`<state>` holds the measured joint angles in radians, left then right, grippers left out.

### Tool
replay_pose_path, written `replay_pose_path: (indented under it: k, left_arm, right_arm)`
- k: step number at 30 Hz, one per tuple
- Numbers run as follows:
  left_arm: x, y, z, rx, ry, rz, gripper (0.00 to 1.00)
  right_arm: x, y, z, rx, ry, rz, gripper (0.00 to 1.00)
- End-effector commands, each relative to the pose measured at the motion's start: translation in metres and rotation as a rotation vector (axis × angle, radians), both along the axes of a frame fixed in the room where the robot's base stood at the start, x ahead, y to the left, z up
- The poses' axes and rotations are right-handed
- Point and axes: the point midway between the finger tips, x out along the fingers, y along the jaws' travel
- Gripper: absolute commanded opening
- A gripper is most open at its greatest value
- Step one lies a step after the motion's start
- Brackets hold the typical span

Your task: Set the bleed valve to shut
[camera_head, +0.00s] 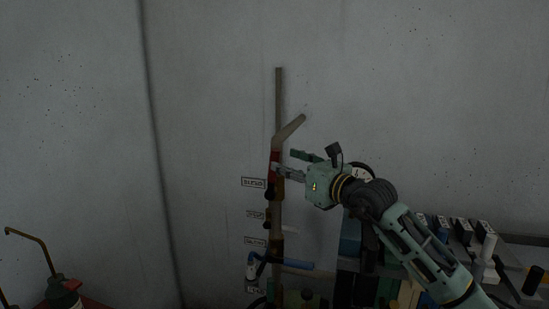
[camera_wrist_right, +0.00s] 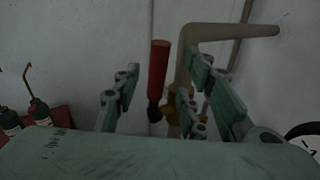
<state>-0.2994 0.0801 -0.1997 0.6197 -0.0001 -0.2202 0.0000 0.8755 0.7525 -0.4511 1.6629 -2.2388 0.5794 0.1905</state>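The valve with the red handle (camera_head: 274,161) sits on a vertical brown pipe (camera_head: 279,95) against the grey wall. Its label plate (camera_head: 253,183) is too small to read surely. The handle points upward along the pipe, and in the right wrist view the red handle (camera_wrist_right: 158,70) stands nearly upright above a brass body (camera_wrist_right: 174,101). My right gripper (camera_head: 284,161) is open at the handle. In the wrist view the handle shows between its two spread fingers, with a gap on each side. Whether a finger touches it cannot be told. My left gripper is not in view.
A bent pipe branch (camera_head: 291,129) rises just above the handle, close to my fingers. A blue-handled valve (camera_head: 296,264) is lower on the pipe. An oil can (camera_head: 62,292) with a thin spout stands at lower left. Crowded bins and bottles fill the lower right.

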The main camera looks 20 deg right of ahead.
Motion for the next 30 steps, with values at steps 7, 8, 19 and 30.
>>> replay_pose_path:
  k: [7,8,19,30]
  left_arm:
    - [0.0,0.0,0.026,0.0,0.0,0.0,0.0]
    - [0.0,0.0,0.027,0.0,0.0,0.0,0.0]
    - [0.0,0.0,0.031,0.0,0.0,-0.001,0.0]
    - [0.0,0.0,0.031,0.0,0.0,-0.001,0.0]
  right_arm:
    - [0.037,0.016,0.005,0.003,-0.001,0.002,0.39]
    - [0.04,0.017,0.005,0.004,-0.001,0.002,0.39]
    - [0.053,0.023,0.001,0.002,-0.002,0.003,0.39]
    - [0.052,0.023,0.001,0.002,-0.002,0.003,0.15]
